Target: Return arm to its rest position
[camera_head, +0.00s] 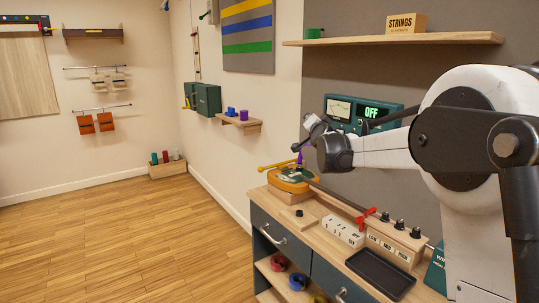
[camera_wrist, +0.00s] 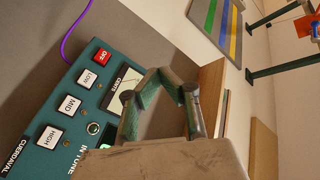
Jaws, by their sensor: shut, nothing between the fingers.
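My gripper (camera_head: 302,136) is in the air above the bench's left end, in front of the grey wall panel. In the wrist view my gripper (camera_wrist: 165,78) shows two dark green fingers whose tips come together, with nothing held. My white arm (camera_head: 385,148) stretches leftward across the head view from the right edge. A green tuner unit (camera_head: 338,108) on the wall is behind the arm and partly hidden by it; its display reads OFF. The wrist view shows a teal button panel (camera_wrist: 62,115) with a red OFF button and LOW, MID and HIGH buttons, beside the fingers.
The bench (camera_head: 268,203) carries an orange device (camera_head: 292,178), a white switch block (camera_head: 342,231), a box with black knobs, a red-handled part (camera_head: 366,215) and a black tray (camera_head: 380,272). A shelf (camera_head: 400,39) hangs above the arm. The wooden floor (camera_head: 110,225) at left is open.

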